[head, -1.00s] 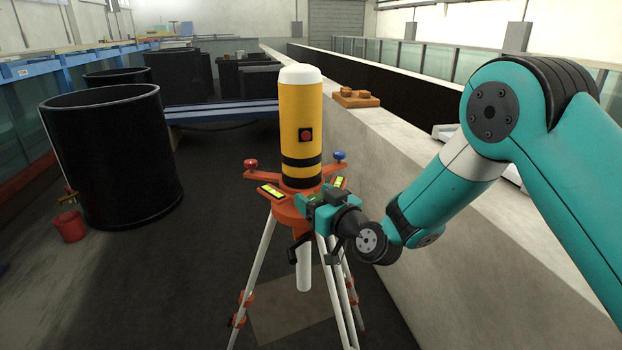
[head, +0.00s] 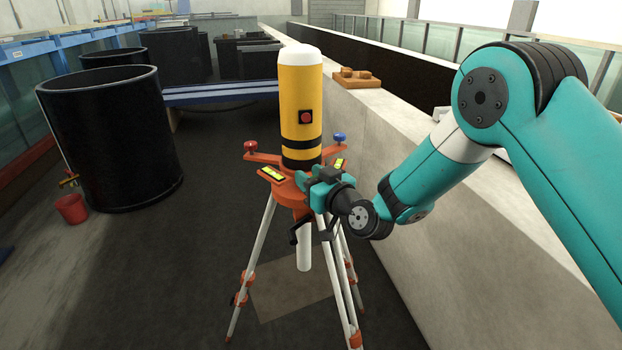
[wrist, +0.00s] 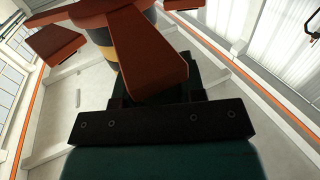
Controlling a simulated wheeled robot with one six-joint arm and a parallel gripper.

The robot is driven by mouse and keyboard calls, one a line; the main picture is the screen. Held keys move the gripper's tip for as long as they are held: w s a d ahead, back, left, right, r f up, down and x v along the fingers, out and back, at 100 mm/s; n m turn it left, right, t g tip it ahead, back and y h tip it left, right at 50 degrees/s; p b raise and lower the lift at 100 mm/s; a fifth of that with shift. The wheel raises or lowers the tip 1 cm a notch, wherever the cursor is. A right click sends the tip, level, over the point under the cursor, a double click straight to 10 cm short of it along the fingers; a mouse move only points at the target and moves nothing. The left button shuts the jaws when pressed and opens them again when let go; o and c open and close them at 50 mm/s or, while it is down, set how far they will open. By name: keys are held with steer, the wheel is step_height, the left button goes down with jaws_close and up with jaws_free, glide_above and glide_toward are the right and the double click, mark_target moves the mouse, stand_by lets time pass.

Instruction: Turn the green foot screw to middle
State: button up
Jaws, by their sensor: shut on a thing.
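An orange tripod head (head: 285,186) carries a yellow cylinder (head: 298,105) with black bands, a red button and a white top. A red foot screw (head: 250,146) stands on its left arm and a blue foot screw (head: 340,138) on its back right arm. My gripper (head: 312,183) is shut at the near right arm of the head. I cannot make out the green foot screw; the jaws hide it where they close. In the wrist view, the orange arm (wrist: 145,55) lies right in front of my gripper (wrist: 157,95), covering the jaw tips.
Yellow level vials (head: 271,174) lie on the head. White tripod legs (head: 254,250) spread below. A concrete wall (head: 405,165) runs close on the right, with a wooden block (head: 357,78) on it. A black tank (head: 110,140) and red bucket (head: 71,208) stand left.

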steer(key=shift+f+b, duration=0.25)
steer(key=shift+b, duration=0.2)
steer(key=b, duration=0.3)
steer(key=shift+f+n+g+y, duration=0.2)
steer(key=shift+n+g+y, duration=0.1)
steer(key=n+g+y+b, duration=0.1)
steer(key=b, duration=0.5)
steer(key=shift+g+y, duration=0.3)
steer(key=n+g+y+b, duration=0.1)
steer(key=n+g+b, duration=0.1)
steer(key=b, duration=0.3)
steer(key=shift+s+a, duration=0.15)
steer(key=n+g+y+b, duration=0.2)
steer(key=g+b, duration=0.1)
steer(key=b, duration=0.1)
steer(key=shift+s+r, duration=0.1)
steer(key=shift+s, duration=0.05)
steer(key=n+g, duration=0.1)
steer(key=g, duration=0.1)
steer(key=n+g+y+b, duration=0.1)
steer(key=shift+s+a+r+n+g, duration=0.15)
steer(key=shift+r+n+g, duration=0.1)
steer(key=shift+n+g, duration=0.05)
steer(key=shift+s+r+n+g+p, duration=0.1)
steer(key=shift+n+g+p, duration=0.2)
steer(key=shift+n+g, duration=0.35)
steer(key=shift+s+r+n+g+p, duration=0.1)
steer(key=shift+n+g+p, duration=0.2)
steer(key=shift+g, duration=0.65)
